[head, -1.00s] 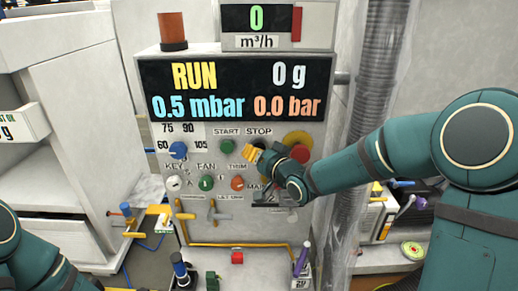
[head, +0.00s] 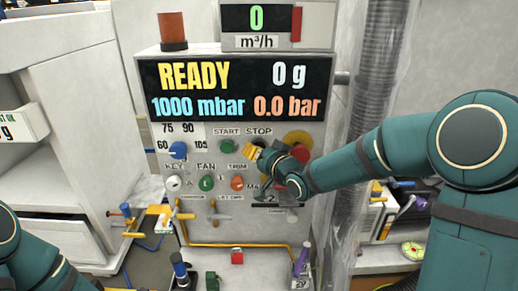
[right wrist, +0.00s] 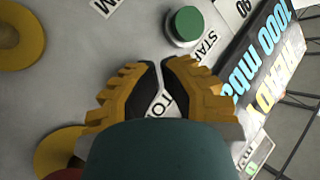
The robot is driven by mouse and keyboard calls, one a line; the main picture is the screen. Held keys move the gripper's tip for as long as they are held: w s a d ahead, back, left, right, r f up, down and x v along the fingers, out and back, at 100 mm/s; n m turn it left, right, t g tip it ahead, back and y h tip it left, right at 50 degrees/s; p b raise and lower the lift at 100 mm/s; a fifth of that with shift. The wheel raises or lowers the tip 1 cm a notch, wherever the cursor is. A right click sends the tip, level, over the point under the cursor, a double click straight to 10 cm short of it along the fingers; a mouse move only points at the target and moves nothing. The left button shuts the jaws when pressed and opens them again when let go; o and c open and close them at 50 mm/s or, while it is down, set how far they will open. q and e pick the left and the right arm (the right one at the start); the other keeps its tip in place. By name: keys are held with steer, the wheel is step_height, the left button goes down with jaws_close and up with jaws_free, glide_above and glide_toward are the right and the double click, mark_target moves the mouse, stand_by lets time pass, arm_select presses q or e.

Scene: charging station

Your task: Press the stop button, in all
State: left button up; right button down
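The grey control panel (head: 215,160) stands ahead, with the STOP label (head: 259,132) on its upper right part. My right gripper (head: 252,153) is just below that label, at the panel face. The stop button itself is hidden behind its fingers, so I cannot see the contact. In the right wrist view the gripper (right wrist: 160,63) has its fingertips almost together, with nothing held, and part of the STOP label (right wrist: 163,104) shows between the fingers. The display (head: 235,90) reads READY, 1000 mbar, 0 g and 0.0 bar. My left arm shows at bottom left; its gripper is out of view.
The green START button (head: 227,146) is just left of my right gripper. A red button (head: 300,153) on a yellow ring is close on its right. A blue knob (head: 178,150), key switch and small levers (head: 219,217) are nearby. A ribbed hose (head: 377,80) runs down the right side.

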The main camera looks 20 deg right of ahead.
steer(key=shift+s, duration=0.15)
steer(key=shift+s+a+b, duration=0.25)
steer(key=shift+s+b, duration=0.3)
steer(key=shift+s, duration=0.15)
steer(key=shift+s, duration=0.1)
steer(key=shift+s+a+b, duration=0.2)
steer(key=shift+s+b, duration=0.15)
steer(key=shift+s, duration=0.4)
steer(key=shift+s+a+b, duration=0.25)
steer(key=shift+s+b, duration=0.1)
steer(key=shift+s, duration=0.45)
steer(key=shift+s+a+b, duration=0.2)
steer(key=shift+s+b, duration=0.15)
steer(key=shift+s, duration=0.4)
